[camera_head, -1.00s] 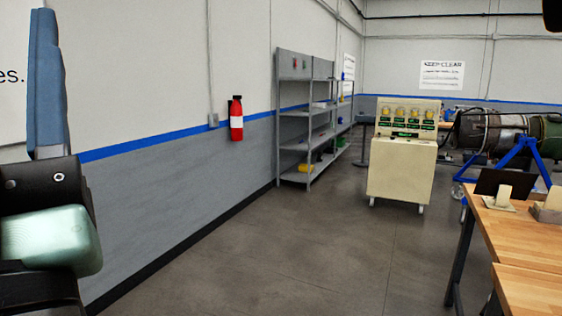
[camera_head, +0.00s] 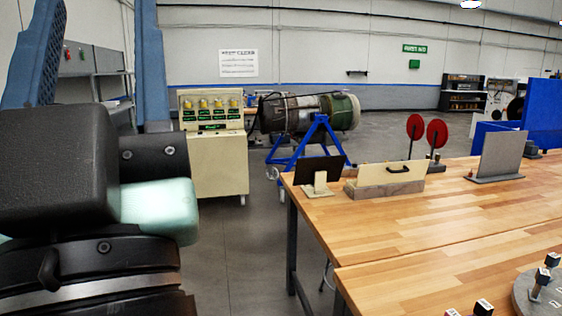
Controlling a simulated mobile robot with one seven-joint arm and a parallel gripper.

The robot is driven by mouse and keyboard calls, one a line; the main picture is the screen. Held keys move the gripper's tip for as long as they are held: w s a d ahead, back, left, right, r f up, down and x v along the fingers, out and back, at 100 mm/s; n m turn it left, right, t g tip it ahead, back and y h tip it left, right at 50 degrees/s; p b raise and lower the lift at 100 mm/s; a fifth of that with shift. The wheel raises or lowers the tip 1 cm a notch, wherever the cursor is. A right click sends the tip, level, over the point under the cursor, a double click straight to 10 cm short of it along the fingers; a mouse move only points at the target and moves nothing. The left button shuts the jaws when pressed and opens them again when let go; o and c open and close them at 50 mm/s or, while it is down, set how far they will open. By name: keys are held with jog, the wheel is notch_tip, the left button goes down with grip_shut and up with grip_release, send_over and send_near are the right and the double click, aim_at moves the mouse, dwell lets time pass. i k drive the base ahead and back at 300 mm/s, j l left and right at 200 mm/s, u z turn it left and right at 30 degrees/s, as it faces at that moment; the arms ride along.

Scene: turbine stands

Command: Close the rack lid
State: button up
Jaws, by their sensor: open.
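A low grey rack (camera_head: 350,188) stands on the wooden table, near its far edge. A cream panel with a dark handle, which looks like its lid (camera_head: 376,181), stands upright on it, seemingly raised. What is inside the rack is hidden. My gripper (camera_head: 98,50) is at the left of the view, pointing up, with its two blue fingers apart and nothing visible between them. It is far to the left of the rack and touches nothing I can see.
The wooden table (camera_head: 450,230) fills the right, with clear top in front of the rack. A dark panel on a stand (camera_head: 319,173), red discs (camera_head: 437,132) and a grey plate (camera_head: 500,155) stand near the rack. A cream console (camera_head: 215,150) and turbine (camera_head: 305,112) stand behind.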

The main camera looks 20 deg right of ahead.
aim_at(389, 173)
jog(key=i+z, duration=0.45)
jog(key=i+j+z, duration=0.25)
jog(key=i+z, duration=0.2)
jog(key=i, duration=0.2)
jog(key=i+j+z, duration=1.4)
jog(key=j, duration=0.3)
jog(key=k, duration=0.1)
